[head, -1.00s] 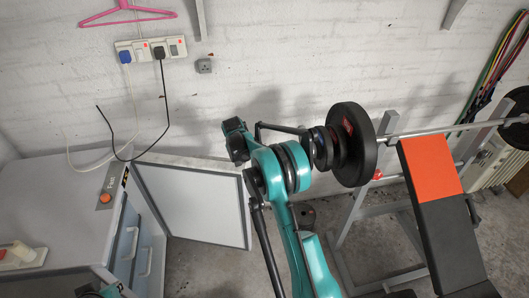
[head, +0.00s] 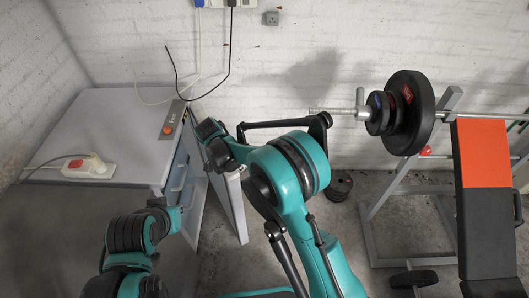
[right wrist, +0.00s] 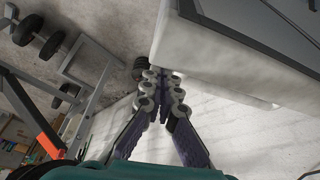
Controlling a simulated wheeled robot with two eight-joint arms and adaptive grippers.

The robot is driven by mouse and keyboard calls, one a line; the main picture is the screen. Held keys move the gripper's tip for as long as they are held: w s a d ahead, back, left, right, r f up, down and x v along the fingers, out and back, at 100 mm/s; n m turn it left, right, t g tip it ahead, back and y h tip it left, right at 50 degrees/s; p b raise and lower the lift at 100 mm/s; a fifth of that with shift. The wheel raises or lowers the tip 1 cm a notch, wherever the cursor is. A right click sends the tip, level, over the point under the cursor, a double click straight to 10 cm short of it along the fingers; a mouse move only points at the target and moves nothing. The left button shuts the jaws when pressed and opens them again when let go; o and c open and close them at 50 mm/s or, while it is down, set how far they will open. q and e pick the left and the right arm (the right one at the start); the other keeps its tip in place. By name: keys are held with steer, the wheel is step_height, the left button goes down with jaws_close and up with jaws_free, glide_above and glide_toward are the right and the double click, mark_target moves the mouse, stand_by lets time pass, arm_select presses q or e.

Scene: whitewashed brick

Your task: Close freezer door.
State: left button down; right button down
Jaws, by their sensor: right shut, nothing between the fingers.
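The freezer (head: 108,112) is the grey cabinet at the left in the head view, with drawers (head: 178,187) showing inside. Its door (head: 236,207) stands partly open, seen at a steep angle to the right of the drawers. My right arm reaches across the door and hides part of it. My right gripper (right wrist: 164,80) shows in the right wrist view, shut and empty, next to a large white slab (right wrist: 222,58) that looks like the door. I cannot tell if they touch. My left gripper (head: 168,214) is low in front of the freezer; its fingers are unclear.
A white power strip (head: 88,168) with a red switch lies on the freezer top. Cords hang from the wall socket. A weight bench (head: 485,210) with a barbell stands at the right, with plates on the floor.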

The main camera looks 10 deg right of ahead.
arm_select(q)
steer(key=shift+a+r+p, duration=0.1)
steer(key=shift+r+p, duration=0.3)
steer(key=shift+p, duration=0.05)
arm_select(e)
steer(key=s+a, duration=0.2)
steer(key=a, duration=0.8)
steer(key=s+a, duration=0.2)
steer(key=a, duration=0.8)
steer(key=shift+s+a, duration=0.15)
steer(key=shift+a, duration=0.15)
steer(key=shift+d, duration=0.1)
